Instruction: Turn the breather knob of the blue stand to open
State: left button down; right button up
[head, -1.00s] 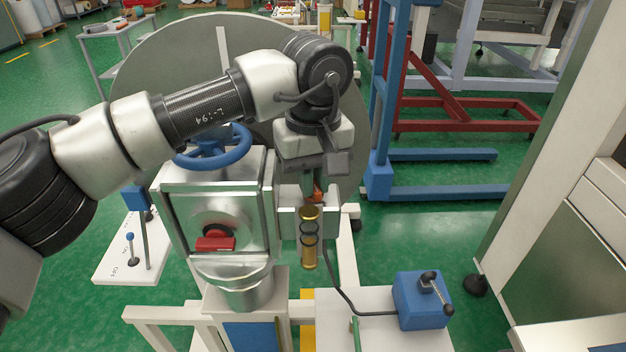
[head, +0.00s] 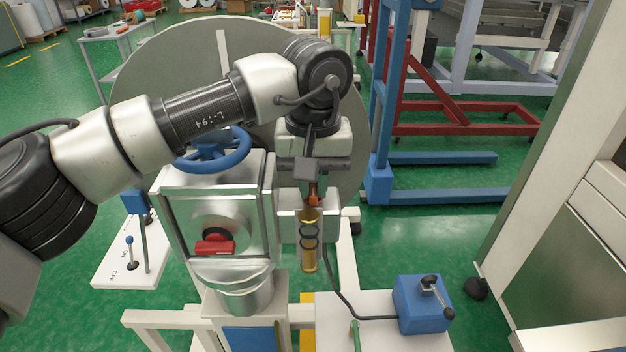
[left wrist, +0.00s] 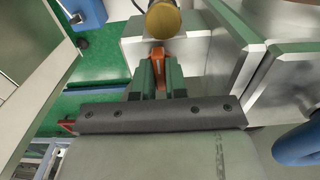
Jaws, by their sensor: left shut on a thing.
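My left gripper (head: 311,190) comes down from above beside the silver machine block. It is shut on a small orange knob (head: 314,200), just above a brass cylinder (head: 309,258) with dark rings. In the left wrist view the orange knob (left wrist: 157,68) sits between the two green fingers, and the brass end (left wrist: 163,20) is close beyond them. The fingers hide part of the knob, so any open or shut marking cannot be read. The stand under the machine carries a blue panel (head: 252,337). My right gripper is not in view.
A blue handwheel (head: 211,150) and a red handle (head: 215,246) are on the silver block (head: 215,185) at the left. A blue box with a lever (head: 422,304) stands on the white base at the lower right. A large grey disc (head: 150,75) rises behind my arm.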

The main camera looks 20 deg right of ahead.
aim_at(313, 186)
pick_arm(q)
jog(key=shift+r, duration=0.25)
jog(key=c, duration=1.2)
grip_release()
jog(key=shift+f, duration=0.15)
jog(key=shift+o, duration=0.2)
jog(key=shift+r, duration=0.5)
notch_tip(313, 186, up, 10)
jog(key=b, duration=0.1)
jog(key=shift+f, duration=0.15)
